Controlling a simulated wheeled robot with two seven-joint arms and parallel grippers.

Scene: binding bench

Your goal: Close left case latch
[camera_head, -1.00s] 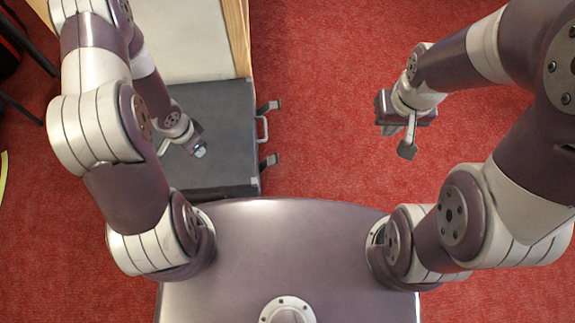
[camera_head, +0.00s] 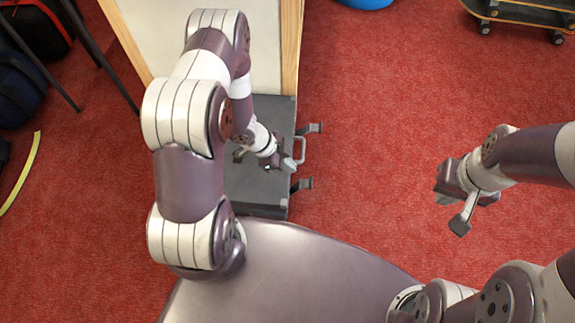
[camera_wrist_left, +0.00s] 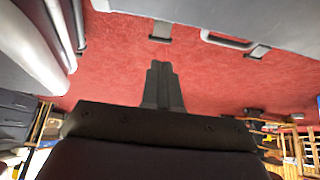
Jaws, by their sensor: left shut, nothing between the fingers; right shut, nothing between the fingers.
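The dark grey case (camera_head: 262,195) lies flat on the red floor in the head view, partly covered by my left arm. Two latches, one far (camera_head: 313,128) and one near (camera_head: 304,184), stick out from its right edge, with the handle (camera_head: 301,150) between them. My left gripper (camera_head: 289,164) is shut and empty at that edge, between the handle and the near latch in the picture. In the left wrist view its shut fingers (camera_wrist_left: 160,80) point toward a latch (camera_wrist_left: 160,33), apart from it in the picture; the handle (camera_wrist_left: 228,42) is to the right. My right gripper (camera_head: 460,225) is shut, well right of the case.
A pale panel with wooden edges (camera_head: 289,50) stands directly behind the case. Thin dark legs (camera_head: 100,60) and dark bags (camera_head: 25,85) are at the left. A skateboard (camera_head: 520,14) lies at the top right. The red floor right of the case is clear.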

